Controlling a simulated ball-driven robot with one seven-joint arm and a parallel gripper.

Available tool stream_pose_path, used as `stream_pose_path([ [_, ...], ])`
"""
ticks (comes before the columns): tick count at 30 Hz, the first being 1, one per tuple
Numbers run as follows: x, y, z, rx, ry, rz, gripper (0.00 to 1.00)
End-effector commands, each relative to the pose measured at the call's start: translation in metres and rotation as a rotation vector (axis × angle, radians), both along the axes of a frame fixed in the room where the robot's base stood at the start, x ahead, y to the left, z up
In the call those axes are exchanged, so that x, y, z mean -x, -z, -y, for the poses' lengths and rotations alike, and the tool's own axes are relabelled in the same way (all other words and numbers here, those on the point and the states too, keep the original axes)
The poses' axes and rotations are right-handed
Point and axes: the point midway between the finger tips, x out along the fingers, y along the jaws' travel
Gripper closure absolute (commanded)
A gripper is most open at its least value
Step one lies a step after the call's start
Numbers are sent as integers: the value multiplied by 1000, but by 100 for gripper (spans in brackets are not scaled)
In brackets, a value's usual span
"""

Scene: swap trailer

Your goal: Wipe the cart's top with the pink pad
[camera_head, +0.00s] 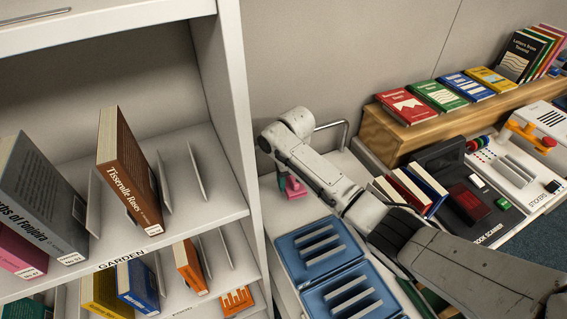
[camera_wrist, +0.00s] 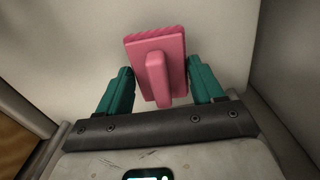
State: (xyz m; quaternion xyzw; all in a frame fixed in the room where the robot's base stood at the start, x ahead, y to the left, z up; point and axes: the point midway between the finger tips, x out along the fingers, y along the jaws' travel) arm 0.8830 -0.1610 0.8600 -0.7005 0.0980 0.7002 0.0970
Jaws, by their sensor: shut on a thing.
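The pink pad (camera_head: 295,190) is at the far end of the pale cart's top (camera_head: 272,203), between the white shelf unit and my arm. My gripper (camera_head: 288,182) is shut on the pad, its green fingers partly hidden by my wrist in the head view. In the wrist view, the pad (camera_wrist: 172,52) with its upright pink handle sits between the two green fingers of my gripper (camera_wrist: 163,82). I cannot tell whether the pad's underside touches the cart's top.
Two blue slotted trays (camera_head: 318,250) take up the near part of the cart. A white bookshelf (camera_head: 236,110) stands close on the left. A scanner desk (camera_head: 490,235) with books and a wooden ledge (camera_head: 390,140) of books lie right. A metal rail (camera_head: 345,128) rises at the cart's far end.

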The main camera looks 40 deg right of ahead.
Motion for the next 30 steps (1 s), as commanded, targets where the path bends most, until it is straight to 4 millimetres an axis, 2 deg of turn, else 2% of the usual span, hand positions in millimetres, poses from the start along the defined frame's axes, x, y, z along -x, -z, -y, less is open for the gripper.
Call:
stream_pose_path([
  [1, 0, -9, 0, -1, 1, -2, 77],
  [18, -6, -58, 1, 0, -1, -1, 77],
  [30, -7, -59, 1, 0, -1, -1, 77],
])
